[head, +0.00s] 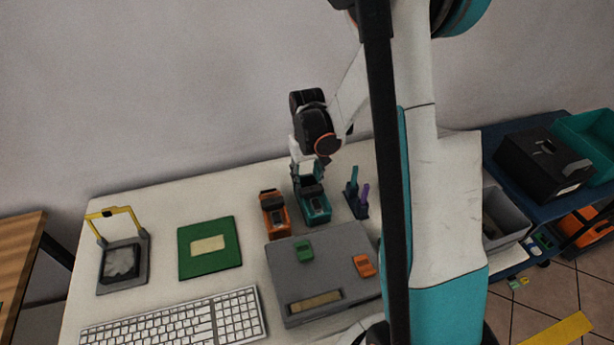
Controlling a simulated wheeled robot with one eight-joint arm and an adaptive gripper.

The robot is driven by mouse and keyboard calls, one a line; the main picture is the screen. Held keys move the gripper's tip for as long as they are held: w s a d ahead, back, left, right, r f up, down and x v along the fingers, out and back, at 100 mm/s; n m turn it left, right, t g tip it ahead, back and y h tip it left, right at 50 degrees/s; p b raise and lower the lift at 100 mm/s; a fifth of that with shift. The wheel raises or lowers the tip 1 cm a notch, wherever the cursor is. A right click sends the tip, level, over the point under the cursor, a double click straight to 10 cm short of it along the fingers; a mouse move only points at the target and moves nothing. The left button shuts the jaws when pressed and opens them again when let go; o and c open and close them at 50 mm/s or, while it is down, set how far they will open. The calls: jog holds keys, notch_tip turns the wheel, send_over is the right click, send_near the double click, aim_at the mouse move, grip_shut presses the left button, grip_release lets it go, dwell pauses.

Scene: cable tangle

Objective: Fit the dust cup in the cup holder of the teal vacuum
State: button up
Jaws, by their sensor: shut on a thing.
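The teal vacuum (317,212) stands upright near the back middle of the white table, beside an orange-and-black vacuum (274,218). My gripper (309,183) points down right over the teal vacuum's upper part. It is shut on a small dark piece, which I take to be the dust cup; the fingers and the vacuum's dark top hide most of it. I cannot tell whether the cup touches the holder or sits in it.
A grey panel (330,292) with a green piece (304,251) and an orange piece (364,265) lies in front. A stand with teal and purple sticks (357,200) is close on the right. A green board (209,266) and keyboard (180,322) lie left. My arm hides the table's right part.

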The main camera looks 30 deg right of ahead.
jog(key=shift+f, duration=0.1)
jog(key=o, duration=1)
jog(key=shift+r+p, duration=0.7)
jog(key=shift+r, duration=0.45)
jog(key=shift+r+p, duration=1.55)
jog(key=shift+r, duration=0.95)
